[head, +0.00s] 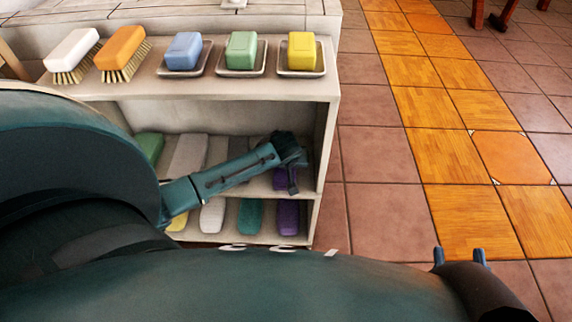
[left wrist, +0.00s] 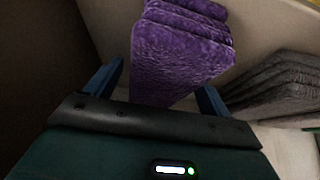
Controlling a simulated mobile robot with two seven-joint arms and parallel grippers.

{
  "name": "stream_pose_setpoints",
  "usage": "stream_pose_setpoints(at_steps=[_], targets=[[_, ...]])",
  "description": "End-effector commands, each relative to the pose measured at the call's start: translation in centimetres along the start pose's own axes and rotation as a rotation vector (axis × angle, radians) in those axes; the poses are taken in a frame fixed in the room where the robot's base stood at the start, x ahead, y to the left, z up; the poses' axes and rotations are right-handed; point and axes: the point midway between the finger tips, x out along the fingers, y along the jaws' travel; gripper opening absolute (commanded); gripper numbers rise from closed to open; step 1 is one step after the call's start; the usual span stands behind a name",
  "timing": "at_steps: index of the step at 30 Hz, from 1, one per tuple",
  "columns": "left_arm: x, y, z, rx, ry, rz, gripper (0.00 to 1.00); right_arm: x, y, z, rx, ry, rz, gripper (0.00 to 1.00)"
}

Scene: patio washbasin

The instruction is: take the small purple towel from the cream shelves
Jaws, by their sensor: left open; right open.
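The cream shelves (head: 328,130) stand in the middle of the head view. Purple towels (head: 280,181) lie at the right end of the middle shelf, partly hidden by my left gripper (head: 291,178). Another purple towel (head: 288,216) lies on the bottom shelf below. In the left wrist view, a stack of folded purple towels (left wrist: 180,55) is ahead of my left gripper (left wrist: 162,78), between its spread fingers. Whether the fingers touch it I cannot tell. My right gripper (head: 460,256) is open and empty, low at the right over the floor.
Grey towels (left wrist: 285,85) lie beside the purple stack. A green towel (head: 150,147) is further left, with white (head: 213,216) and teal (head: 250,216) towels below. Brushes (head: 122,52) and soaps on dishes (head: 301,51) stand on top.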

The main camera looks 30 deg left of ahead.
Motion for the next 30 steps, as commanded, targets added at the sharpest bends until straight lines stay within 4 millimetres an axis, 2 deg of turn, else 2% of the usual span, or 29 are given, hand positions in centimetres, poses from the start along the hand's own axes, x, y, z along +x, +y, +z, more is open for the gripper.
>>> stream_pose_setpoints(at_steps=[26,30], targets=[[0.37,-0.01,0.29,0.001,0.0,0.0,0.82,0.03,0.13,-0.42,0.0,-0.003,0.001,0.42],[0.37,-0.01,0.29,0.001,0.0,-0.001,0.72,0.03,0.13,-0.42,0.001,-0.003,0.001,0.42]])
